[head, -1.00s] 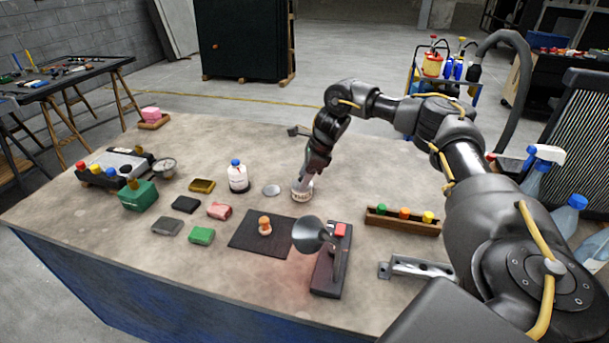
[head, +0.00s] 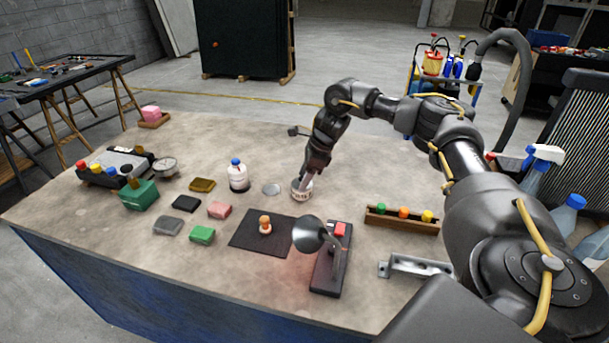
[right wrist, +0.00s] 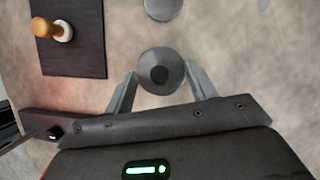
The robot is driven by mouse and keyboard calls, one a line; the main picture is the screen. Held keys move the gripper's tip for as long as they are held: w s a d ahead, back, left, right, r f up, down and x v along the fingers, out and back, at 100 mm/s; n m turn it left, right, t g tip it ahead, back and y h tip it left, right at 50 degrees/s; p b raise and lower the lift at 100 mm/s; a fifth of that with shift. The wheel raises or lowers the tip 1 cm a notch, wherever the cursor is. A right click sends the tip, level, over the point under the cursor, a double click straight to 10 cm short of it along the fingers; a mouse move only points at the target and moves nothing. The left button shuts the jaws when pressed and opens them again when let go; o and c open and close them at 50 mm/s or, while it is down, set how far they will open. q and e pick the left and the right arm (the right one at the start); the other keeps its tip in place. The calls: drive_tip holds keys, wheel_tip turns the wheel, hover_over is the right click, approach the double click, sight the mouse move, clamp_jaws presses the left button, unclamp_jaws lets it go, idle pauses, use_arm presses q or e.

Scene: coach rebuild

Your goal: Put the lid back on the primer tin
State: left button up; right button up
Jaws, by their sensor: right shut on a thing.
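The primer tin (head: 301,196) is a small white, labelled cylinder standing upright on the bench, right of a flat grey disc (head: 271,189). My right gripper (head: 305,184) points down at the tin's top. In the right wrist view my fingers (right wrist: 162,80) are shut on opposite sides of a round grey thing with a dark centre, which looks like the lid (right wrist: 146,64). It sits at the tin's top and hides the tin from above. I cannot tell whether it touches the rim. My left gripper is not in view.
A white bottle with a blue cap (head: 238,178) stands to the left. A dark mat (head: 250,243) with an orange-topped knob (head: 265,224) and a lamp (head: 310,234) are in front. A wooden rack (head: 403,219) stands at the right.

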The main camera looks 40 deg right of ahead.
drive_tip(key=o, duration=1.4)
drive_tip(key=shift+o, duration=0.2)
drive_tip(key=shift+r+p, duration=3.1)
drive_tip(key=shift+r, duration=0.4)
clamp_jaws()
